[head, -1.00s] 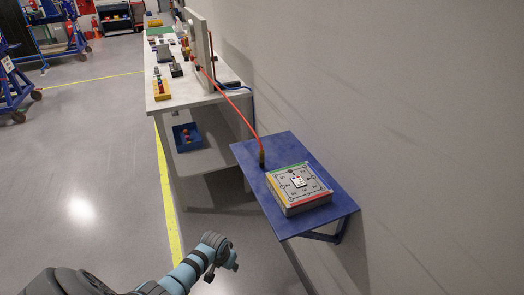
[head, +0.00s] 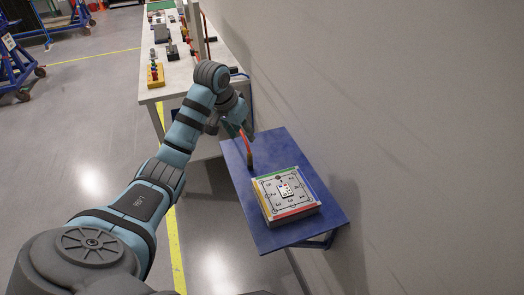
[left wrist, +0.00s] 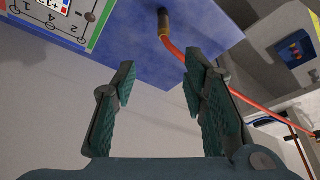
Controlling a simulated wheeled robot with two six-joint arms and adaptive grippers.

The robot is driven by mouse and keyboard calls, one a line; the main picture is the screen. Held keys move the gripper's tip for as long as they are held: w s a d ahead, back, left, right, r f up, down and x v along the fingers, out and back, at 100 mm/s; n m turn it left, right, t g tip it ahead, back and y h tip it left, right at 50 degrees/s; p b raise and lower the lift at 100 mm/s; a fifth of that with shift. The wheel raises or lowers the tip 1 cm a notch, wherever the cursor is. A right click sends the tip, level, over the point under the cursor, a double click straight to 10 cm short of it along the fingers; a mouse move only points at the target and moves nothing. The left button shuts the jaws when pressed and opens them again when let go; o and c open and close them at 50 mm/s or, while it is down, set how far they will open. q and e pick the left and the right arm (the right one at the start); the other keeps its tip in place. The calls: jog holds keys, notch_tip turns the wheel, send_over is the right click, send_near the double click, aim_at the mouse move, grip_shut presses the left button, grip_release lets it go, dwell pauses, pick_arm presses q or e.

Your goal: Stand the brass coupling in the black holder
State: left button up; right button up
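The brass coupling (head: 250,161) is a small dark brass cylinder on the blue wall shelf, near its left edge, with a red hose running from its upper end. It also shows in the left wrist view (left wrist: 163,19), beyond the fingertips. My left gripper (head: 247,131) is above the far left edge of the shelf, near the hose and coupling. In the left wrist view my left gripper (left wrist: 161,68) has its fingers wide apart with nothing between them. I cannot make out the black holder for certain. My right gripper is out of view.
The blue shelf (head: 310,226) bears a square block with a printed diagram (head: 286,193) at its middle. A grey bench (head: 180,75) with several small items stands farther back. The wall closes off the right side. Open floor lies to the left.

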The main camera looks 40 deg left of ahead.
aim_at(249, 153)
pick_arm(q)
jog(key=x, duration=0.4)
jog(key=s+b+x, duration=0.1)
jog(key=x, duration=0.2)
jog(key=shift+f, duration=0.3)
jog(key=x, duration=0.4)
jog(key=b+x, duration=0.1)
jog(key=x, duration=0.1)
jog(key=shift+w+a, duration=0.25)
jog(key=shift+a, duration=0.05)
jog(key=shift+s+r, duration=0.1)
jog(key=shift+s, duration=0.15)
jog(key=shift+c, duration=1.4)
grip_shut()
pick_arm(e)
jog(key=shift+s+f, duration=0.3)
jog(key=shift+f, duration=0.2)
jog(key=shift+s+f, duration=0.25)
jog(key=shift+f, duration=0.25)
